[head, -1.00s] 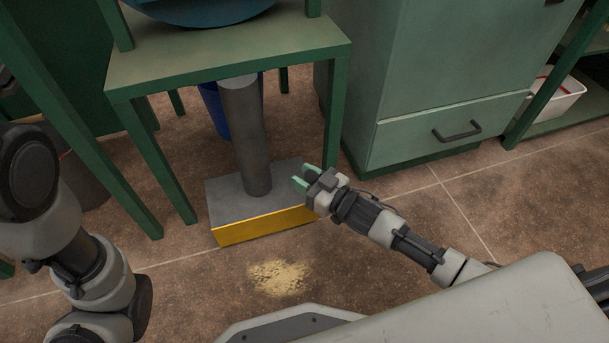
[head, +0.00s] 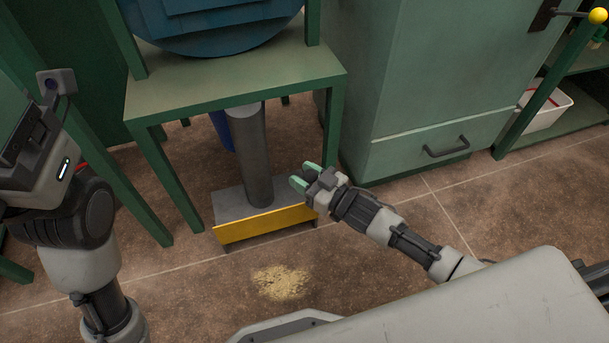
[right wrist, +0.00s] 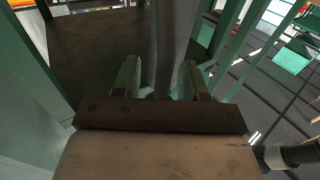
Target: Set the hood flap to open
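The hood is a low grey box (head: 231,205) at the foot of a grey vertical pipe (head: 250,155), under a green stand. Its yellow flap (head: 264,225) runs along the front edge, with a dark gap and thin legs below it. My right gripper (head: 303,175) is beside the flap's right end, pointing left; contact cannot be told. Its green fingers are apart with nothing seen between them. In the right wrist view the fingers (right wrist: 158,80) are spread, with the grey pipe beyond. My left arm is at the left edge; its fingertips are not visible.
The green stand's (head: 235,87) legs flank the hood, and a blue drum (head: 210,25) is above. A green cabinet (head: 420,80) is at right, with a white bin (head: 545,108) beyond. Spilled powder (head: 281,281) lies on open floor in front.

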